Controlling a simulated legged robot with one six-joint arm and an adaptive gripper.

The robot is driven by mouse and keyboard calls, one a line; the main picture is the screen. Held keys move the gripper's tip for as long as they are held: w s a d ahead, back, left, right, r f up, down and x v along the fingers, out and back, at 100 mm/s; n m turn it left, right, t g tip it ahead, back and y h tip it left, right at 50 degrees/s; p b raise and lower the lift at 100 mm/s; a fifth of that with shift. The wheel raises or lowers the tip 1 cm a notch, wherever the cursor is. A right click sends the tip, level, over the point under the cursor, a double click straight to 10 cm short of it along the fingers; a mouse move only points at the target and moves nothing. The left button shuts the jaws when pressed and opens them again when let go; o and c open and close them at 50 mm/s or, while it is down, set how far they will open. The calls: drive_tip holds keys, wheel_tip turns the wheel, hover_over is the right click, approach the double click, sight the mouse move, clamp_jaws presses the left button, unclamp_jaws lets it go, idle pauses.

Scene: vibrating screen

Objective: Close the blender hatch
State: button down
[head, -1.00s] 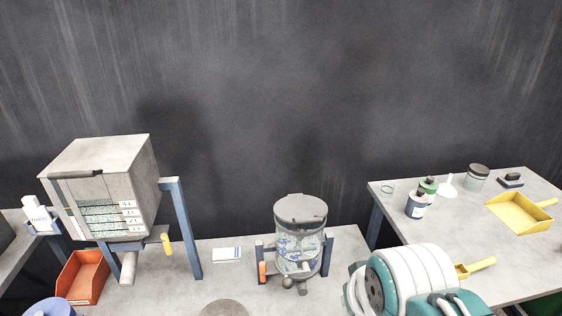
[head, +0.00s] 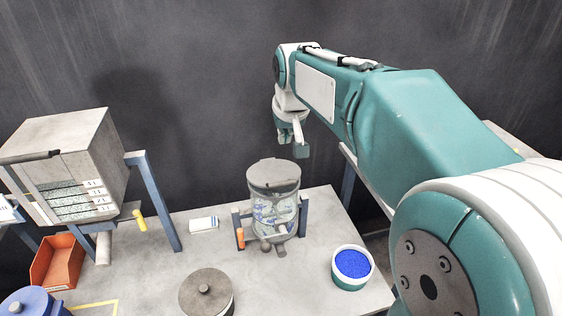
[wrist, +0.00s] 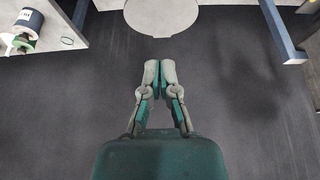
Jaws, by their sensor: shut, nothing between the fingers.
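The blender (head: 272,208) is a clear upright drum with blue marks, standing between blue posts on the table. Its grey round top (head: 273,172) lies over the drum; whether the hatch in it is fully shut I cannot tell. My gripper (head: 292,145) hangs above and behind the blender in the head view, apart from it, fingers pointing down. In the wrist view my gripper (wrist: 160,66) has its fingers together and empty. A pale grey disc (wrist: 162,14), likely the blender top, shows beyond the fingertips, cut by the upper edge.
A blue-filled bowl (head: 352,266) stands right of the blender and a lidded grey pot (head: 206,293) in front. A white box (head: 204,223) lies to its left. A sieve cabinet (head: 66,160) and an orange bin (head: 57,262) are at left. Dark floor (wrist: 60,110) shows below my gripper.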

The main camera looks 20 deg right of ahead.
drive_tip(key=x, duration=0.4)
drive_tip(key=s+x, duration=0.1)
drive_tip(key=x, duration=0.3)
drive_tip(key=s+f+x, duration=0.1)
drive_tip(key=x, duration=0.2)
drive_tip(key=shift+w+f, duration=0.1)
drive_tip(key=shift+f, duration=0.7)
drive_tip(key=shift+s+f, duration=0.35)
drive_tip(key=shift+f, duration=0.35)
drive_tip(key=shift+s+f, duration=0.3)
drive_tip(key=shift+f, duration=0.4)
drive_tip(key=shift+s+f, duration=0.35)
drive_tip(key=shift+f, duration=0.35)
